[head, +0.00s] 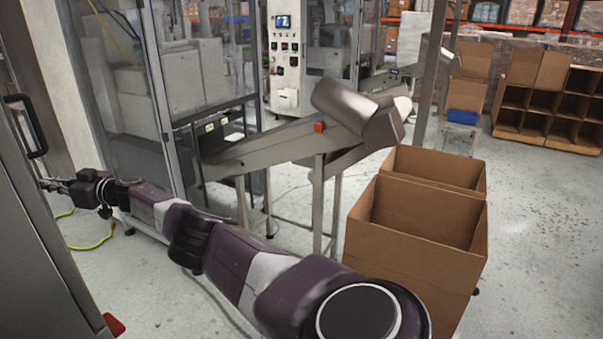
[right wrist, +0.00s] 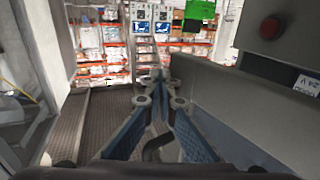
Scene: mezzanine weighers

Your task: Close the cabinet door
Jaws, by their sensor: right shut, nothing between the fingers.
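A grey metal cabinet door (head: 40,250) stands along the left edge of the head view, with a black bar handle (head: 28,126) near its top. How far the door stands open I cannot tell. My right arm reaches across the head view to the left. My right gripper (head: 48,184) is beside the edge of the grey panel, below the handle; whether it touches the panel I cannot tell. In the right wrist view, the right gripper (right wrist: 160,82) has its blue-grey fingers together and empty. A grey panel (right wrist: 235,110) runs close along their right side. My left gripper is not in view.
Open cardboard boxes (head: 415,240) stand at the right, near my arm. A metal conveyor (head: 270,145) and a glass-walled machine (head: 130,90) stand behind the arm. A red button (right wrist: 270,28) is on a grey housing. Grey floor is clear at far right.

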